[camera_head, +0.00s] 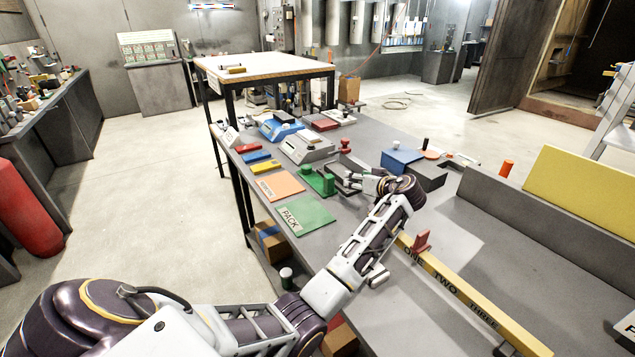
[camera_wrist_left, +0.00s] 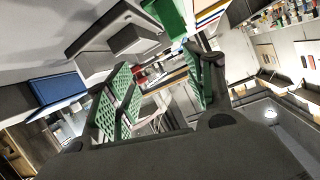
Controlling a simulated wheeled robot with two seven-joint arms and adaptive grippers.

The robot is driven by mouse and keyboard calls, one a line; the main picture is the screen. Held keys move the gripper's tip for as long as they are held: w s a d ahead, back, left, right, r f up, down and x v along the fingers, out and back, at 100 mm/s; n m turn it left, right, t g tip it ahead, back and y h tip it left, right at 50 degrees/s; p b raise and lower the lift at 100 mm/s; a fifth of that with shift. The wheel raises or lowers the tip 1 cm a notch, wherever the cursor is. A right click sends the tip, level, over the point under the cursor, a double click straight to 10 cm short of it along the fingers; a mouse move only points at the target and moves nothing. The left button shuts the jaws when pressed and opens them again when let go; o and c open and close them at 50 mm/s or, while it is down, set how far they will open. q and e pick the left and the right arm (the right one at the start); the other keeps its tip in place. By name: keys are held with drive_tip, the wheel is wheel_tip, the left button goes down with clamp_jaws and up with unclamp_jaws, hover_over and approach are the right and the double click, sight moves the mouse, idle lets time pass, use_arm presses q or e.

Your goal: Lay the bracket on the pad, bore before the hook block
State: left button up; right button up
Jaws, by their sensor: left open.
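My left gripper (camera_head: 345,180) is over the table beside a green block with a knob (camera_head: 318,181). In the left wrist view its fingers (camera_wrist_left: 160,95) are spread, with nothing visible between them. A dark grey piece (camera_head: 352,162), possibly the bracket, lies just behind the gripper; a grey piece with a raised block (camera_wrist_left: 130,40) shows in the left wrist view. I cannot make out its bore or hook block. A green pad marked PACK (camera_head: 312,213) lies flat and bare at the table's left edge, with an orange pad (camera_head: 281,185) behind it. My right gripper is not in view.
A blue box (camera_head: 400,161) and a dark grey box (camera_head: 427,176) stand right of the gripper. A yellow bar marked ONE, TWO, THREE (camera_head: 470,293) and a red upright piece (camera_head: 421,242) are nearer. Scales (camera_head: 304,146) stand farther back.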

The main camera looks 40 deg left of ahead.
use_arm(q)
drive_tip(key=n, duration=0.1)
drive_tip(key=n+g, duration=0.1)
drive_tip(key=n, duration=0.2)
approach(330, 177)
drive_tip(key=x, duration=0.3)
drive_tip(key=p+x, duration=0.1)
drive_tip(key=x, duration=0.1)
drive_tip(key=shift+w+d+f, duration=0.15)
drive_tip(key=shift+w+f, duration=0.2)
drive_tip(key=shift+w, duration=0.1)
drive_tip(key=shift+w+f, duration=0.1)
drive_tip(key=shift+a+f, duration=0.1)
drive_tip(key=shift+a, duration=0.25)
drive_tip(key=shift+w+a, duration=0.1)
drive_tip(key=shift+a, duration=0.25)
drive_tip(key=a, duration=0.1)
drive_tip(key=a+p, duration=0.1)
drive_tip(key=shift+w+a+f, duration=0.25)
drive_tip(key=shift+a, duration=0.05)
drive_tip(key=shift+w+a+f, duration=0.25)
drive_tip(key=shift+a+f, duration=0.1)
drive_tip(key=shift+a, duration=0.2)
drive_tip(key=shift+w+a+f, duration=0.1)
drive_tip(key=shift+a+f, duration=0.05)
drive_tip(key=shift+a, duration=0.05)
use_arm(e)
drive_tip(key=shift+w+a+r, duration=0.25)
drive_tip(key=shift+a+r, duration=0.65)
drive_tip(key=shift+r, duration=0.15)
